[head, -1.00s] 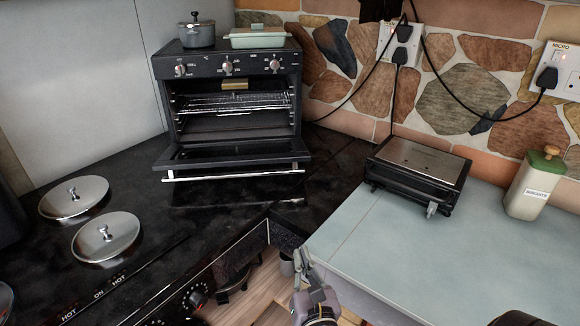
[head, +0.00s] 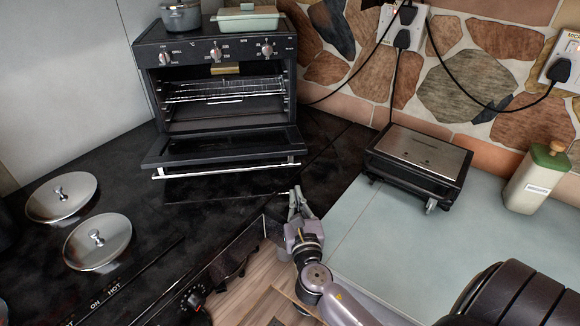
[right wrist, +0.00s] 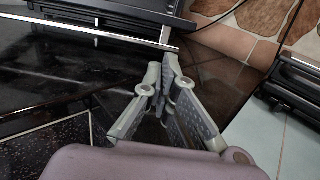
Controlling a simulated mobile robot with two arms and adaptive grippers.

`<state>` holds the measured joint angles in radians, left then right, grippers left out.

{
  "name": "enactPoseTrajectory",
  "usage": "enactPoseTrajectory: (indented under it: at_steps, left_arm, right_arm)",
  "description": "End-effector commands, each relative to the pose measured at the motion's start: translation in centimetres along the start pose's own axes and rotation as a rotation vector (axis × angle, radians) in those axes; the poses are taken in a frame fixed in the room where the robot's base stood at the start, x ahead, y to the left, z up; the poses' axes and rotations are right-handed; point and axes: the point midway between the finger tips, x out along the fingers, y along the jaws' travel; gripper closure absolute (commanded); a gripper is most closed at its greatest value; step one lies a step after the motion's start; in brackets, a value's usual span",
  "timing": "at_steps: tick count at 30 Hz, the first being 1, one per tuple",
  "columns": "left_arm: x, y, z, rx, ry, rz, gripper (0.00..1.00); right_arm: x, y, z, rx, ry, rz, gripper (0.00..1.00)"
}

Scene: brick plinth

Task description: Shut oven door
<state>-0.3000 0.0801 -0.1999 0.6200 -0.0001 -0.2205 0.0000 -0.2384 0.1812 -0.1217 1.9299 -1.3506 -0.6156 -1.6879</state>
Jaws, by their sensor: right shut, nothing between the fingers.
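The black toaster oven (head: 219,90) stands on the dark counter, with its wire rack showing inside. Its door (head: 222,148) is folded down, roughly level, with a silver bar handle (head: 226,171) along the front edge. My right gripper (head: 297,194) is shut and empty, just in front of and below the right end of the handle. In the right wrist view the gripper (right wrist: 169,70) points toward the right end of the handle (right wrist: 100,33), with a small gap seeming to remain. My left gripper is not in view.
A grey pot (head: 182,17) and a green dish (head: 248,21) sit on the oven. A black grill (head: 418,163) and a biscuit jar (head: 538,178) stand on the pale counter at right. Steel hob lids (head: 97,242) lie at left. Cables hang behind.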

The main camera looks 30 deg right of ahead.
Motion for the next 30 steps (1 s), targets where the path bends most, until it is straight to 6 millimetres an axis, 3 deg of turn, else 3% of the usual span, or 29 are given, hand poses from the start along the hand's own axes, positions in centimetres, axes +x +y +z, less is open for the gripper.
enactPoseTrajectory:
  at_steps: [6,15,30]
  left_arm:
    - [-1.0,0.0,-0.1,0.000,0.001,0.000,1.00]
    - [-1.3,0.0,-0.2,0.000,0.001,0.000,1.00]
    - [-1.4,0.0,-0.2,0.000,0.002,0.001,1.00]
  right_arm:
    - [5.0,0.0,0.3,0.000,-0.002,-0.002,1.00]
    - [9.5,0.0,0.1,0.001,0.000,0.000,1.00]
    - [10.3,0.0,0.0,0.001,0.001,0.000,1.00]
